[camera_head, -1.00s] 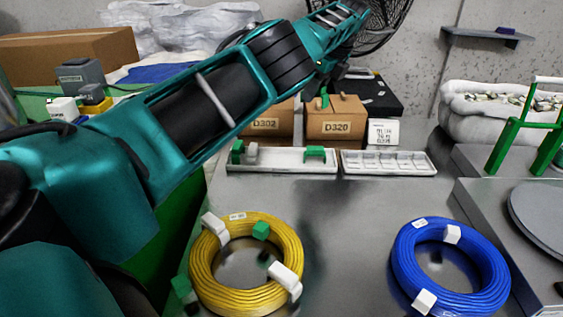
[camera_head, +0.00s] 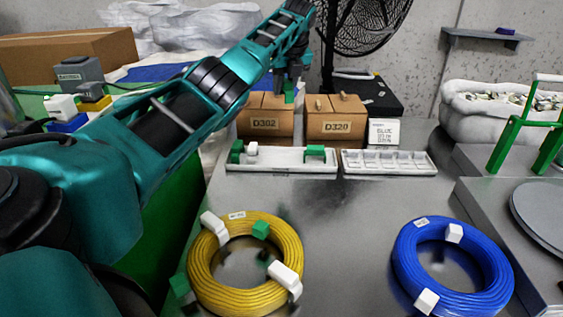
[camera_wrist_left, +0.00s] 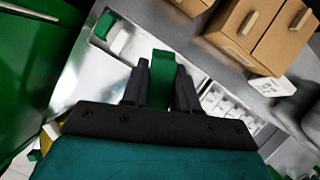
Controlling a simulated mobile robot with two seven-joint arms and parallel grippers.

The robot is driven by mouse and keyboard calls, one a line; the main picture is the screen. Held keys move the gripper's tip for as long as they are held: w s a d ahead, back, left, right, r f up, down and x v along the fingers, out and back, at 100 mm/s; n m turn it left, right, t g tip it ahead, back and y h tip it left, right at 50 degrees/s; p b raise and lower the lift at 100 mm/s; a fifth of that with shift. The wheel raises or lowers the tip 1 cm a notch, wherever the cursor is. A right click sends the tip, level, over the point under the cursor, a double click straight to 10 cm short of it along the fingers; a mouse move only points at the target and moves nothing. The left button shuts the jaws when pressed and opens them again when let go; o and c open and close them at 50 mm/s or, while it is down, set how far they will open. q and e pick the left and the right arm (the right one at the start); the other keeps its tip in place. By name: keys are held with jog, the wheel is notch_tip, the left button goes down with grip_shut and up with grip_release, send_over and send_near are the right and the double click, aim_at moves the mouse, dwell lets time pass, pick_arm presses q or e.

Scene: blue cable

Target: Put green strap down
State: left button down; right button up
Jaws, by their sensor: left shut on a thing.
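My left gripper (camera_head: 290,80) is shut on a green strap (camera_head: 289,94) and holds it in the air in front of the cardboard boxes, above the far side of the table. In the left wrist view the green strap (camera_wrist_left: 163,65) stands between the two black fingers (camera_wrist_left: 161,85). The left white tray (camera_head: 275,168) below holds a green strap (camera_head: 236,151) and a white one (camera_head: 252,149) at its left end, and another green strap (camera_head: 314,152) towards its right. My right gripper is not in view.
Two cardboard boxes (camera_head: 264,124) (camera_head: 334,126) stand behind the trays. A yellow cable coil (camera_head: 200,265) and a blue cable coil (camera_head: 490,270) lie nearer on the table. A fan (camera_head: 358,20) stands behind. The table between the coils is clear.

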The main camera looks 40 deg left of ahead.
pick_arm(q)
jog(key=shift+a+f, duration=0.15)
jog(key=shift+f, duration=0.3)
notch_tip(320, 180, down, 14)
jog(key=b, duration=0.4)
jog(key=shift+r, duration=0.25)
notch_tip(320, 180, down, 6)
jog(key=shift+r+b, duration=0.25)
jog(key=shift+b, duration=0.8)
jog(key=shift+f, duration=0.2)
jog(key=shift+r, duration=0.1)
jog(key=c, duration=0.9)
grip_release()
jog(key=shift+o, duration=0.2)
